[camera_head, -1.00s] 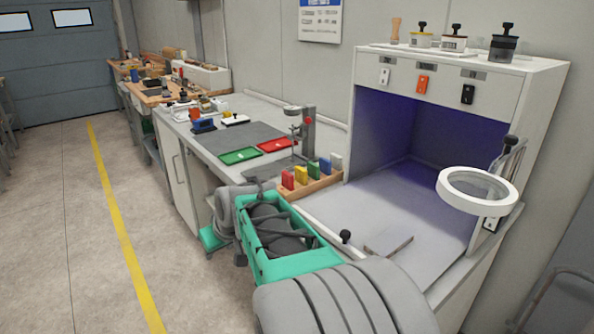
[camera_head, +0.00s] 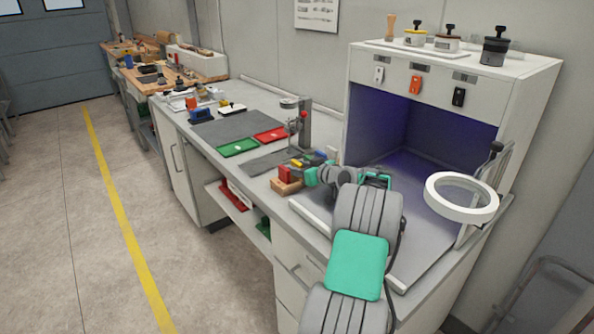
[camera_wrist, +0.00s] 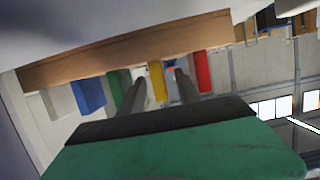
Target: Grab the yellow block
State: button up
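The yellow block (camera_wrist: 156,82) stands in a wooden rack (camera_wrist: 120,52), which appears upside down in the wrist view. It shows between my two dark fingertips, with a visible gap on each side. My gripper (camera_wrist: 160,77) is open; I cannot tell how deep the block sits between the fingers. In the head view my gripper (camera_head: 306,168) is at the rack (camera_head: 286,187), and the yellow block (camera_head: 297,163) is mostly hidden by it.
A red block (camera_wrist: 202,72) stands on one side of the yellow one, a green block (camera_wrist: 115,88) on the other, both close to my fingers. Blue (camera_wrist: 89,94) and white (camera_wrist: 58,101) blocks follow. The lit booth (camera_head: 420,135) and a ring magnifier (camera_head: 461,198) are at right.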

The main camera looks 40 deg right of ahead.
jog(key=shift+w+f, duration=0.15)
jog(key=shift+w, duration=0.4)
jog(key=shift+c, duration=0.4)
grip_shut()
